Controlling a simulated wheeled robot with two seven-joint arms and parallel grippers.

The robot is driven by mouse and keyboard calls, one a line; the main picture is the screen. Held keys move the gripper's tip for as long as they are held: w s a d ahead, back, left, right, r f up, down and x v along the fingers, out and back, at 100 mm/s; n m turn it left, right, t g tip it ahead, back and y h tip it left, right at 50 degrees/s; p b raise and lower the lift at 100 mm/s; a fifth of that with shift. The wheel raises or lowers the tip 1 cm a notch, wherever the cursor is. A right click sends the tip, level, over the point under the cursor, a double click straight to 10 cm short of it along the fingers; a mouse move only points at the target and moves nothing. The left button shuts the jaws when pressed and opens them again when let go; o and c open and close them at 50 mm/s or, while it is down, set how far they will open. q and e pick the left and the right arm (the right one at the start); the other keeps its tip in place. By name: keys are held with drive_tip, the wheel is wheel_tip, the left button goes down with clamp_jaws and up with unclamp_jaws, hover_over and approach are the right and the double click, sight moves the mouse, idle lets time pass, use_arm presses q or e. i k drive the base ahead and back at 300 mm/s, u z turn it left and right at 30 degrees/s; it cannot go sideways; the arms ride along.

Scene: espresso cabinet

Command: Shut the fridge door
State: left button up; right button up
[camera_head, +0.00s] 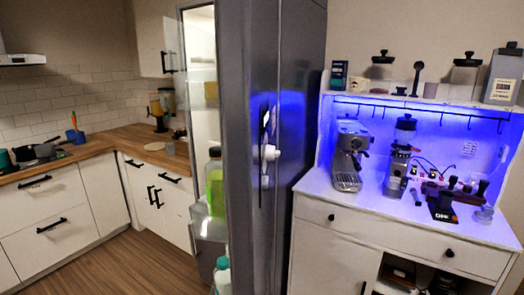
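The grey fridge door (245,225) stands open in the middle of the head view and is seen at a steep angle. A dark upright handle (263,180) is on its grey face, with a small white piece beside it. To the left of the door edge, a pale lit inner side shows, with a bottle of green liquid (215,182) and a teal-capped bottle (222,275) lower down. Most of the fridge interior is hidden. Neither of my grippers is in view.
White cabinets with a wooden counter (120,140) stand at the left, with a pan (38,150) on top. A white coffee cabinet (400,235) with an espresso machine (347,155) stands at the right. Wood floor (140,272) is clear at lower left.

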sight(247, 38)
drive_tip(key=i, duration=0.9)
